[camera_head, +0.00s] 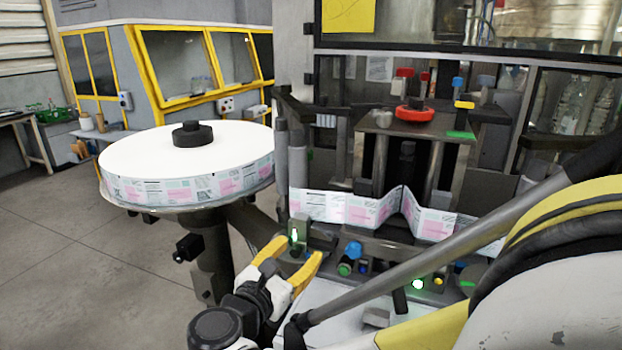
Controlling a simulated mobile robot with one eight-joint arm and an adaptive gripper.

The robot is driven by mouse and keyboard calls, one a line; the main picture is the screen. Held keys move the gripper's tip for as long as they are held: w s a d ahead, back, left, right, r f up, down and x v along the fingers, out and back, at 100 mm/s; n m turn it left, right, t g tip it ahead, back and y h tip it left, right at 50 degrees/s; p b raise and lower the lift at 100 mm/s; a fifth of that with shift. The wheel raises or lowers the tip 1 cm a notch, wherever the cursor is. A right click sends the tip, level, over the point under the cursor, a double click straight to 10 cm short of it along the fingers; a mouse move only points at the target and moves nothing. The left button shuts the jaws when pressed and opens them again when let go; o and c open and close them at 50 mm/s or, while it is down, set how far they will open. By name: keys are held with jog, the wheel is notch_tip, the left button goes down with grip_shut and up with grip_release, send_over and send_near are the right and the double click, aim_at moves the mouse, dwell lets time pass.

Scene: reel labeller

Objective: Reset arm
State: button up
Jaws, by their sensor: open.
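My gripper (289,256) has yellow fingers that stand apart with nothing between them. It is in front of the labeller's control panel, near a small switch box with a lit green light (295,238). I cannot tell whether a finger touches the box. My arm comes in from the lower right. The labeller (405,180) stands behind, with a band of printed labels (350,207) running across its front. To the left is a large label reel (190,160) with a white top and a black hub.
The panel carries a blue knob (353,250), a lit green button (418,284) and a yellow button (438,281). A red round part (412,114) sits on the upper plate. A yellow-framed enclosure (190,60) stands behind left. The floor (70,260) at left is clear.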

jog(key=s+d+f+m+g+y, duration=0.1)
jog(key=s+d+f+m+g, duration=0.15)
jog(key=d+m, duration=0.6)
jog(key=s+d+f+m+g, duration=0.1)
jog(key=s+d+m+g, duration=0.3)
jog(key=d, duration=0.7)
jog(key=s+d+f+m+g+y, duration=0.1)
jog(key=s+m+y, duration=0.1)
jog(key=s+m, duration=0.4)
jog(key=s+d+f+m+g+y, duration=0.1)
jog(key=s+d+m+y, duration=0.1)
jog(key=s+m, duration=0.4)
jog(key=m+y, duration=0.1)
jog(key=m, duration=0.4)
jog(key=shift+d+f, duration=0.3)
jog(key=shift+f, duration=0.05)
